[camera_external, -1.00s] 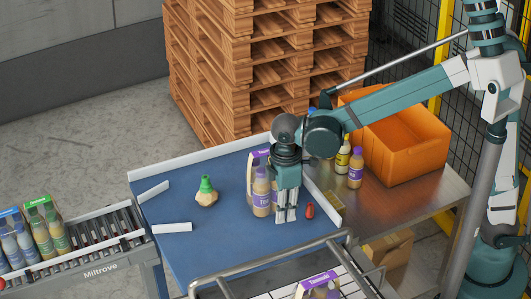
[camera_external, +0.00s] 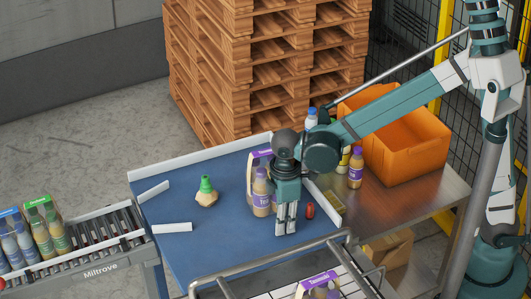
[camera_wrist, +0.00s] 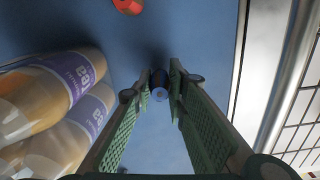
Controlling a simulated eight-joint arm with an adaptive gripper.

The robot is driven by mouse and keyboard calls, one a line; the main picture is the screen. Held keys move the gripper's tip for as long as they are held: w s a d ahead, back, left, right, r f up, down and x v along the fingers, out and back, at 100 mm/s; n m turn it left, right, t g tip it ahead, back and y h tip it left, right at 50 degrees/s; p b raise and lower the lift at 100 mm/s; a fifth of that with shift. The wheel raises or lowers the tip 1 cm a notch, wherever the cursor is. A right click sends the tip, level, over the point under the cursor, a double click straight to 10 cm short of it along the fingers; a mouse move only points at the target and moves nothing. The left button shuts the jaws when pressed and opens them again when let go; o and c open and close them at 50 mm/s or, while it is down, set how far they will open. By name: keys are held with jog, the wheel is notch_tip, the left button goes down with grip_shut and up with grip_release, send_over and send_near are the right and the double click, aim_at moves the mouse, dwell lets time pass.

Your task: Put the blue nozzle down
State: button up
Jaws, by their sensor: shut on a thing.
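The blue nozzle (camera_wrist: 158,84) is small and dark blue with a paler round end. In the wrist view it is between the tips of my gripper (camera_wrist: 159,92), which is shut on it. In the external view my gripper (camera_external: 286,231) points straight down over the front right part of the blue table (camera_external: 215,248), and the nozzle cannot be made out there. Whether the nozzle touches the table, I cannot tell.
Purple-labelled bottles (camera_external: 261,195) stand close left of my gripper; they fill the left of the wrist view (camera_wrist: 60,90). A red piece (camera_external: 310,211) lies to the right. A green-capped item (camera_external: 206,193) stands farther left. A metal rail (camera_external: 270,264) runs in front.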

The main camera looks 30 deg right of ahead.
jog(key=shift+f, duration=0.15)
jog(key=o, duration=0.9)
jog(key=shift+r, duration=6.15)
